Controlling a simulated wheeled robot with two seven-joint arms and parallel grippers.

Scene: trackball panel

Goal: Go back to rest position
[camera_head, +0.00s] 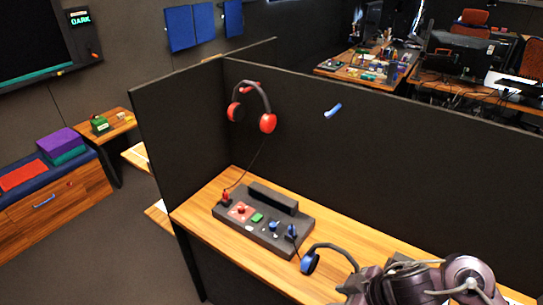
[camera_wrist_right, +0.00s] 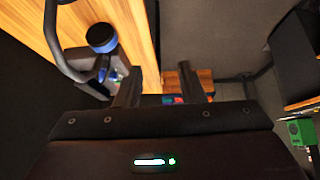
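The dark trackball panel (camera_head: 262,222) sits on the wooden desk (camera_head: 190,212), with a red control, a green button and blue controls on top. A headset with blue ear pads (camera_head: 310,262) lies on the desk right of the panel, partly hidden by my right arm. It also shows at the upper left in the right wrist view (camera_wrist_right: 102,42). My right arm is over the desk's right end at the bottom right of the head view. My right gripper (camera_wrist_right: 158,88) has its fingers apart, with nothing between them. My left gripper is in neither view.
A red headset (camera_head: 267,122) hangs on the dark partition (camera_head: 390,165), its cable running to the panel. A blue hook (camera_head: 333,110) is on that partition. Left stands a bench (camera_head: 60,205) with purple and green blocks. Floor between bench and desk is clear.

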